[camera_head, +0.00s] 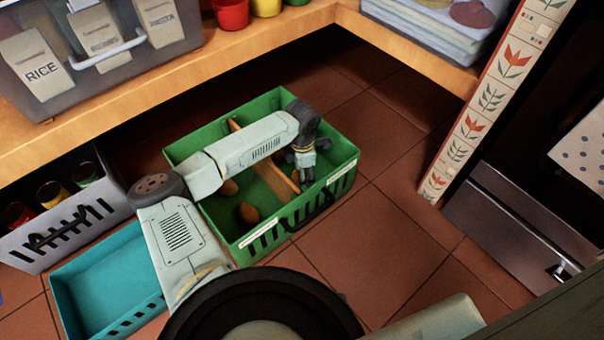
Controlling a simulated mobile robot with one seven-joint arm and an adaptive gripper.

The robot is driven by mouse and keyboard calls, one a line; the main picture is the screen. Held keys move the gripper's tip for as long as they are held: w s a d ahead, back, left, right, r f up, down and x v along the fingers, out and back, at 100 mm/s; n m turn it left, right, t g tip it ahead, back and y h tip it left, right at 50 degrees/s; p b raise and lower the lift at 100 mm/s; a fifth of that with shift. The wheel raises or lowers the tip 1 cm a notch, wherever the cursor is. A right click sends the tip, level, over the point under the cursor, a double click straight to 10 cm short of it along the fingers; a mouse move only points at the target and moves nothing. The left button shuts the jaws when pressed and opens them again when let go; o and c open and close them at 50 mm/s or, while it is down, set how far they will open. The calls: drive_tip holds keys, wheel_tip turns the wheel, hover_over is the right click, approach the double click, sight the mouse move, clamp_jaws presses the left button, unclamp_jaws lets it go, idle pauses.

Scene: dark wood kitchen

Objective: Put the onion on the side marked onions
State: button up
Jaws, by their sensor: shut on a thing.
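A green crate (183,152) stands on the tiled floor, split by a wooden divider (273,180). Round brown vegetables, one of them here (249,213), lie in the left compartment. A white label (258,234) is on the front wall at the left, and another label (340,172) is at the right; their words are too small to read. My gripper (306,177) points down into the right compartment, just right of the divider. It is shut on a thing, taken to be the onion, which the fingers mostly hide. I cannot tell whether it touches the crate floor.
A teal bin (105,283) and a white slotted crate (62,238) with jars stand at the left. A wooden shelf (262,45) runs behind, with a clear food box (95,62) on it. The floor right of the green crate is free, up to a patterned post (485,115).

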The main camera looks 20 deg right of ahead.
drive_tip(key=shift+f, duration=0.2)
drive_tip(key=o, duration=1.4)
drive_tip(key=shift+c, duration=0.2)
wheel_tip(320, 180, up, 12)
drive_tip(key=p, duration=0.3)
drive_tip(key=shift+r+p, duration=0.2)
drive_tip(key=shift+p, duration=0.1)
